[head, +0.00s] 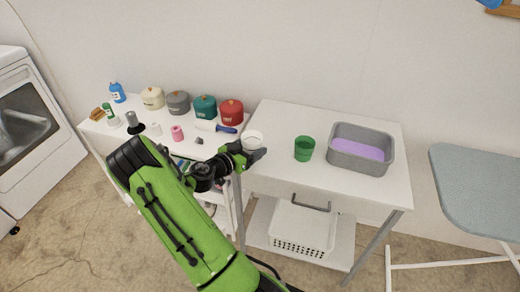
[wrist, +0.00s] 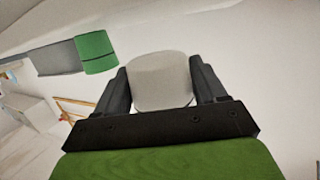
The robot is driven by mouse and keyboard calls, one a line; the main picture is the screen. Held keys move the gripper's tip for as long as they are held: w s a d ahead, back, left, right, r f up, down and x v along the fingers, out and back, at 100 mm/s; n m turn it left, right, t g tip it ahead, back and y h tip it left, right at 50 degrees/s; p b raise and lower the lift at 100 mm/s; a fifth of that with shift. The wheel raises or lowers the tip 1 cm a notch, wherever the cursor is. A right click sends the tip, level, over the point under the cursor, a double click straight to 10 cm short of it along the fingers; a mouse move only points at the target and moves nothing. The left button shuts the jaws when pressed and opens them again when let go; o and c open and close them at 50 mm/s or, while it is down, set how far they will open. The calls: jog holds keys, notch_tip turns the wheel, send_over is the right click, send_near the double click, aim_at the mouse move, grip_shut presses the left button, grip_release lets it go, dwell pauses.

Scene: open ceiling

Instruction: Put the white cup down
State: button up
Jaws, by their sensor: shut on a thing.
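The white cup (wrist: 161,82) is between the two dark fingers of my gripper (wrist: 162,88) in the wrist view, and the gripper is shut on it. In the head view the white cup (head: 252,139) shows at the end of my gripper (head: 256,150), over the left part of the white table (head: 285,120). My arm comes in from the lower middle. I cannot tell whether the cup touches the table top.
A green cup (head: 304,149) and a grey basin (head: 345,160) with purple contents stand right of the gripper. A lower table at left holds a red pot (head: 231,112) and several small items. A white basket (head: 301,228) is on the shelf below. Bare table lies around the green cup.

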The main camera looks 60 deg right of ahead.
jog(key=d+f, duration=0.1)
jog(key=s+d+f, duration=0.1)
jog(key=d, duration=0.1)
jog(key=d+f+b, duration=0.1)
jog(key=d, duration=0.1)
jog(key=shift+s+d+f, duration=0.15)
jog(key=shift+f, duration=0.15)
jog(key=shift+r, duration=0.1)
jog(key=shift+f, duration=0.2)
jog(key=o, duration=1.1)
jog(key=shift+c, duration=0.2)
jog(key=shift+r, duration=0.15)
